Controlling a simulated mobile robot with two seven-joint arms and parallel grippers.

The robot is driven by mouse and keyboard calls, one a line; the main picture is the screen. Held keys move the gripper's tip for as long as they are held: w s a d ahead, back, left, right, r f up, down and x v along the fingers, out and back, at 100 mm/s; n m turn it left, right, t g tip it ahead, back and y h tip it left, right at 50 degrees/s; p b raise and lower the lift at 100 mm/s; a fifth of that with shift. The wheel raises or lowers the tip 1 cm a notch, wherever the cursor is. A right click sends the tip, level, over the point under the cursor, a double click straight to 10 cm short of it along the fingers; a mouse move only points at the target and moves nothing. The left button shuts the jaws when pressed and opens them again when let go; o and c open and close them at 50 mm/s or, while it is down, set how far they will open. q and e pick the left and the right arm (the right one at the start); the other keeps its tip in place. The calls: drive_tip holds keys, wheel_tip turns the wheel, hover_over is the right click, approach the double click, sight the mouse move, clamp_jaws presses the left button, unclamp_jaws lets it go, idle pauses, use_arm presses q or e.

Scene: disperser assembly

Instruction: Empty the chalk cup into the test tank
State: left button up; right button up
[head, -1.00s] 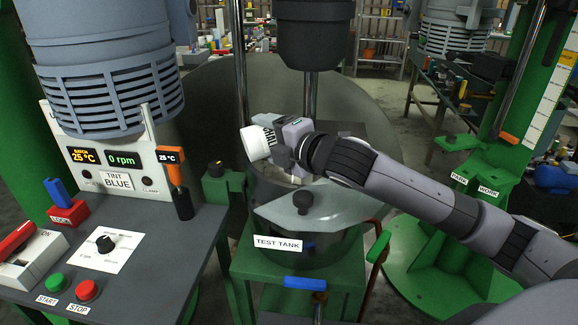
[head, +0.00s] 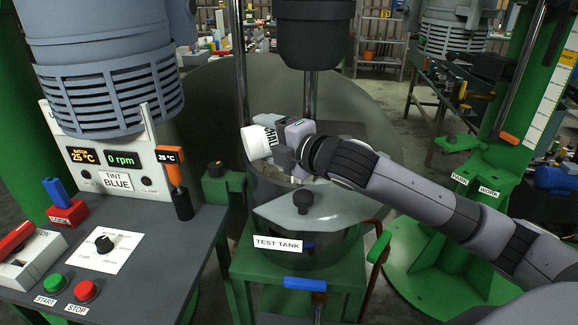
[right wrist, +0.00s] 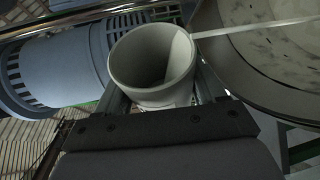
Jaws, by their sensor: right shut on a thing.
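The chalk cup (head: 258,143) is white with dark lettering and lies tilted, held above the back left of the test tank. My right gripper (head: 284,146) is shut on it. In the right wrist view the cup (right wrist: 152,62) shows its round open mouth; its shaded inside shows no clear chalk, and its bottom is hard to make out. The test tank (head: 347,245) has a clear wall and a pale half lid with a dark knob over its front. In the right wrist view the tank's rim (right wrist: 222,78) surrounds pale, dark-flecked contents. My left gripper is out of view.
A dark mixer head (head: 314,45) and its shaft stand above and behind the tank. A control bench (head: 150,235) with buttons is at left, below a blue-grey slotted housing (head: 110,95). A green stand (head: 430,250) is at right.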

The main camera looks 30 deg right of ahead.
drive_tip(key=shift+d+f+m+b, duration=0.15)
drive_tip(key=shift+f+m+b, duration=0.05)
drive_tip(key=shift+m+b, duration=0.25)
idle(1.1)
drive_tip(key=shift+d+r+m+t+y, duration=0.3)
drive_tip(key=shift+m+t, duration=0.2)
drive_tip(key=shift+m, duration=0.25)
idle(1.7)
drive_tip(key=shift+s+d+r+m+t, duration=0.1)
drive_tip(key=shift+d+r+m+t, duration=0.05)
drive_tip(key=shift+r+m, duration=0.35)
drive_tip(key=shift+d+r+m+t, duration=0.15)
drive_tip(key=shift+r+m, duration=0.15)
drive_tip(key=shift+r, duration=0.25)
idle(1.1)
